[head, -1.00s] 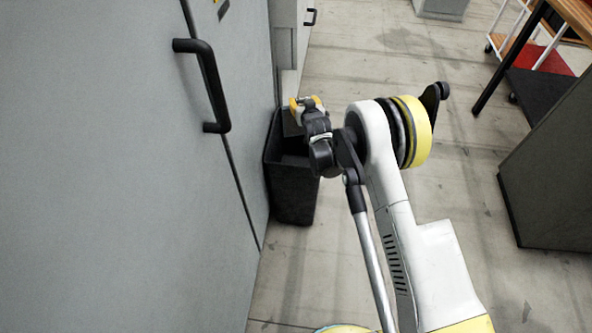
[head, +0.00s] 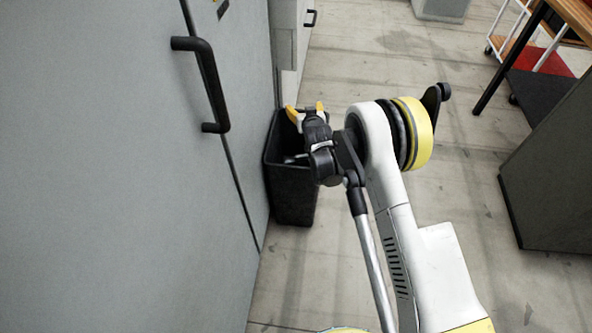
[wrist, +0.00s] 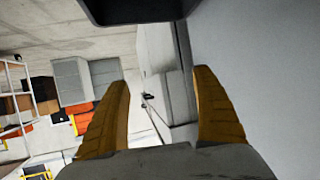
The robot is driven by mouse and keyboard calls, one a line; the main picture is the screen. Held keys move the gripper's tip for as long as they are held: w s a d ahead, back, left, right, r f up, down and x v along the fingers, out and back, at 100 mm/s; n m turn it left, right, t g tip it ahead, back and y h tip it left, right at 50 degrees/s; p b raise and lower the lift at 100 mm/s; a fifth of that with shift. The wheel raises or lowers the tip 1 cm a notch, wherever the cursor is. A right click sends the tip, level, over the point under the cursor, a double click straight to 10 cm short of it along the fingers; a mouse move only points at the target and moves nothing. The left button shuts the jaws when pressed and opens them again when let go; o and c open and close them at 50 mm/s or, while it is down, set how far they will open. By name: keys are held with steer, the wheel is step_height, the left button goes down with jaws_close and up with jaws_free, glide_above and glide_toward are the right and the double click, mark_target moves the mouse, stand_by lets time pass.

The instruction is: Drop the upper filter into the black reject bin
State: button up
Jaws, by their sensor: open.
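The black reject bin (head: 292,198) stands on the floor against the grey cabinet, left of my arm in the head view. My gripper (head: 306,109) is above the bin's right and back part, with its two yellow fingers spread. It also shows in the wrist view (wrist: 161,95), open, with nothing between the fingers. A dark edge at the top of the wrist view looks like part of the bin (wrist: 140,8). A small pale shape shows inside the bin opening in the head view; I cannot tell whether it is the filter. No filter is clearly visible elsewhere.
The grey cabinet (head: 120,180) with a black handle (head: 218,90) fills the left side, close to the bin. A dark grey block (head: 560,175) and a wooden-topped table (head: 575,15) stand at the right. The floor between is clear.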

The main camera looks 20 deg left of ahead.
steer(key=v, duration=1)
steer(key=shift+s+d, duration=0.2)
steer(key=shift+r, duration=0.1)
